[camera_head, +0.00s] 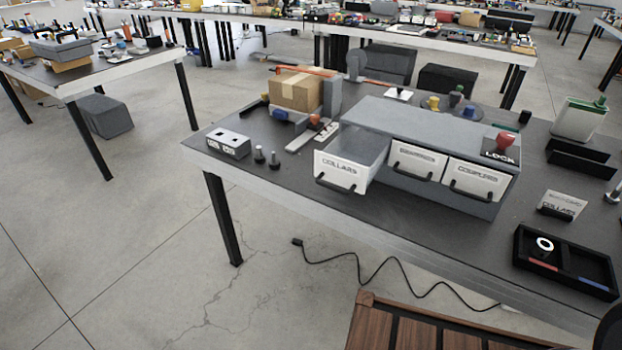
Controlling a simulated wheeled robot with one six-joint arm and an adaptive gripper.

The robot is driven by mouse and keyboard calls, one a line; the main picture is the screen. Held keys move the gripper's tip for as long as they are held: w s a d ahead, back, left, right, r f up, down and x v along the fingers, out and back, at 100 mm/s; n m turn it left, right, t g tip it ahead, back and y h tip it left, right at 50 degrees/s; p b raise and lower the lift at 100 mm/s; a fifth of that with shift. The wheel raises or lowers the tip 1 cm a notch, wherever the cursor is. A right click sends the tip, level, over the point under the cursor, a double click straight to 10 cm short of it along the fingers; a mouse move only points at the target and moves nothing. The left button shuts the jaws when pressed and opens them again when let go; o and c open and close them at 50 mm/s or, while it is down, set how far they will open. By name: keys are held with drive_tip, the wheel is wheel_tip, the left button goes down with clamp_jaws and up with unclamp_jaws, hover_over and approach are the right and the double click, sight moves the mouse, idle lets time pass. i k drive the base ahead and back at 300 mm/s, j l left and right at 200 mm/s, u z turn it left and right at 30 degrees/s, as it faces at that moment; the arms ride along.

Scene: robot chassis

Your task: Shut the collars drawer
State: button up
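The collars drawer (340,172) is the leftmost of three drawers in a grey cabinet (385,112) on the dark table. It is pulled out towards the table's front edge, and its grey inside shows from above. Its white front reads COLLARS and has a black handle (335,185) low down. The two drawers to its right, the middle drawer (417,161) and the couplers drawer (474,180), sit closed. My gripper is not in view.
A red knob (504,142) marked LOCK is on the cabinet's right top. A white box (229,145) and two small pegs stand left of the open drawer. A black tray (566,262) with a white ring is at right. Table space before the drawer is clear.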

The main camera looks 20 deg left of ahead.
sight(352, 176)
drive_tip(key=u, duration=0.95)
